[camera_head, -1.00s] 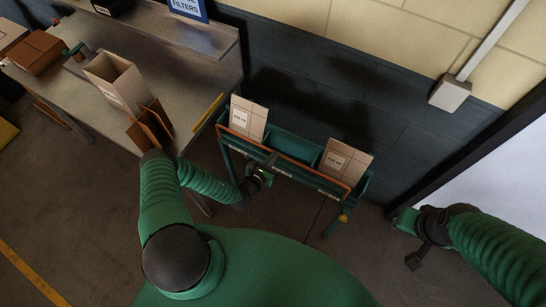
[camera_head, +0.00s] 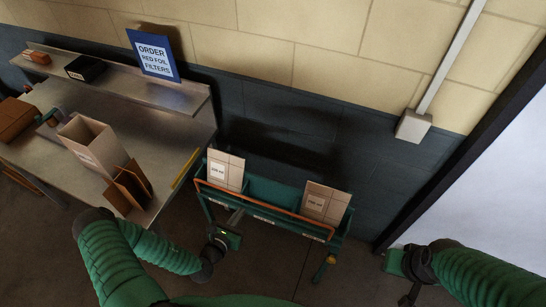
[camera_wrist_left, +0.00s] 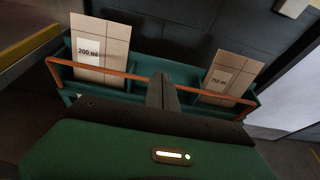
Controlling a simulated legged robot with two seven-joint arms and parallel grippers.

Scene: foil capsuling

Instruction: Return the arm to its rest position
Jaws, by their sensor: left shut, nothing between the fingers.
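My left arm is green and ribbed and comes in from the left in the head view. My left gripper (camera_head: 236,217) is in front of the teal rack (camera_head: 257,190), near its left half and below its orange rail. In the left wrist view its dark fingers (camera_wrist_left: 162,90) are together and empty, pointing at the rack's middle. My right gripper (camera_head: 402,280) is at the lower right in the head view, right of the rack. Its fingers are too dark to tell open from shut.
The rack holds two tan cartons, a 200 ml one (camera_head: 225,170) and a 750 ml one (camera_head: 325,203). A metal bench (camera_head: 95,115) at left carries an open box (camera_head: 92,143) and a brown divider (camera_head: 129,188). A wall stands behind, with an "ORDER RED FOIL FILTERS" sign (camera_head: 153,56).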

